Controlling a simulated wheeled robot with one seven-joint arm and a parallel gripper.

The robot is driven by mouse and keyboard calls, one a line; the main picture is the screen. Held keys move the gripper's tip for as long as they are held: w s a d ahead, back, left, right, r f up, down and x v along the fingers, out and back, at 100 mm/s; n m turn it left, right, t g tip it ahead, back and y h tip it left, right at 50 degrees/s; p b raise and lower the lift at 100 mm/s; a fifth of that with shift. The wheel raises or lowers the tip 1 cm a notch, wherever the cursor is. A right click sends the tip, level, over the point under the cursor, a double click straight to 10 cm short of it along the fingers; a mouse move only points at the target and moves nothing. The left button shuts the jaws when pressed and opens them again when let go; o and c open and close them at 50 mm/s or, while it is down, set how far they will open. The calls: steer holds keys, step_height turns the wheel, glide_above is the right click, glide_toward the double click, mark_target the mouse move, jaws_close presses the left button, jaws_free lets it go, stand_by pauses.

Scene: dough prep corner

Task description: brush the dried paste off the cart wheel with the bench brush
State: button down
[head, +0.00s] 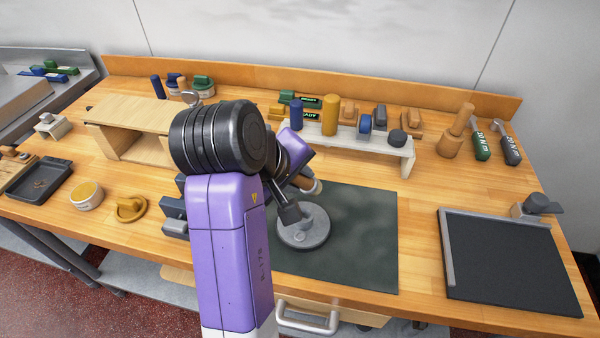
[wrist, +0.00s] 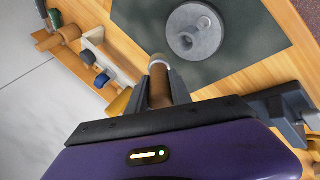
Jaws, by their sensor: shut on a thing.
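My gripper (wrist: 161,84) is shut on a brown wooden handle with a pale end, which I take to be the bench brush (wrist: 158,66). In the head view my gripper (head: 297,194) hangs above the mat, with part of the brush (head: 308,184) showing beside it. Its bristles cannot be made out. The cart wheel, a round grey disc (head: 304,234), lies flat on the dark green mat (head: 360,240), below my gripper. In the wrist view the wheel (wrist: 193,33) is apart from the brush and shows a dark hub and a small pale spot, perhaps paste.
A white rack (head: 405,160) with several coloured pieces stands behind the mat. A black tray (head: 510,265) lies to the right. The mat's right part is clear.

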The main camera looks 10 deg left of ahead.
step_height(320, 180, down, 4)
steer(key=b, duration=0.4)
steer(key=shift+f, duration=0.2)
steer(key=shift+s+f, duration=0.15)
steer(key=shift+f, duration=0.9)
steer(key=shift+a+r+p, duration=0.1)
steer(key=shift+r+p, duration=0.2)
steer(key=shift+p, duration=0.15)
steer(key=shift+a, duration=0.15)
steer(key=shift+a+r+p, duration=0.1)
steer(key=shift+a+p, duration=0.25)
steer(key=shift+a, duration=0.7)
steer(key=shift+d, duration=0.1)
